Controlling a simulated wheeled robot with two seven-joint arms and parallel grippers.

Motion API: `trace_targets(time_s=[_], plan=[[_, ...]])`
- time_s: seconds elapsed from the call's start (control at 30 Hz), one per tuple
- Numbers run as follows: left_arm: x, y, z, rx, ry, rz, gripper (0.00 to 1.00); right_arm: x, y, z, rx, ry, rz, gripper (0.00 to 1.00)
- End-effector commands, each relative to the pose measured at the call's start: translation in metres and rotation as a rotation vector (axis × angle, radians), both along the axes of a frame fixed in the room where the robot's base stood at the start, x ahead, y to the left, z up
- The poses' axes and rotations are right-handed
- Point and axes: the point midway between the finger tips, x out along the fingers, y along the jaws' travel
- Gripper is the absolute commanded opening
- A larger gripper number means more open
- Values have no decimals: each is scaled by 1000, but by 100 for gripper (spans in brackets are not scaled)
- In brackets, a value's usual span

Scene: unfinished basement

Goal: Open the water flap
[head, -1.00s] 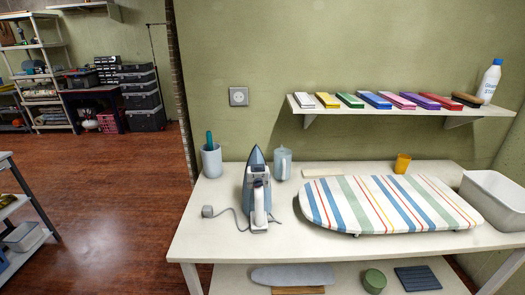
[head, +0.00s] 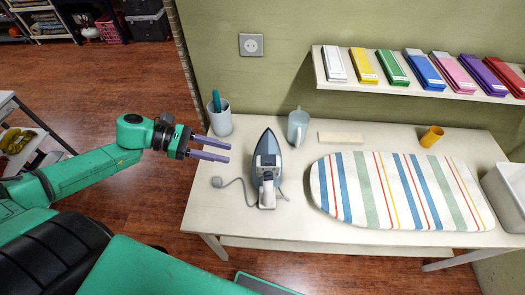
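The iron (head: 267,172) stands upright on its heel on the white table, left of the ironing board, with its pointed tip up. Its water flap is too small to make out. Its cord and plug (head: 217,182) lie on the table to its left. My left gripper (head: 229,151) comes in from the left, its two purple-grey fingers apart with nothing between them. In the picture it is left of the iron, over the table's left edge, and apart from the iron. My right gripper is not in view.
A striped ironing board (head: 375,180) lies right of the iron. A cup with a green handle in it (head: 220,122) and a pale blue jug (head: 298,127) stand behind.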

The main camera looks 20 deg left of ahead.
Motion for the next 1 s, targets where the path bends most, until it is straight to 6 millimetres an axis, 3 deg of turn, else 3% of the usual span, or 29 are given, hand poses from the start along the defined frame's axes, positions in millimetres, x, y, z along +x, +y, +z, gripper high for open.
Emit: trace_targets(time_s=[0.1, 0.23, 0.5, 0.63, 0.87, 1.0], plan=[[9, -22, -13, -1, -7, 2, 39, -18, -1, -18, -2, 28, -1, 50], [16, -40, -18, -4, -7, 5, 39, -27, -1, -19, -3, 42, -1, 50], [31, -84, -32, -6, -3, 9, 39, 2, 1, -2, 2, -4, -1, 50], [34, -95, -39, -3, -2, 8, 39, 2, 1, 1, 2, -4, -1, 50], [34, -97, -43, -2, 0, 7, 39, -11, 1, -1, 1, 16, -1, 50], [34, -97, -43, -2, -1, 8, 0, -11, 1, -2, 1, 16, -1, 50]])
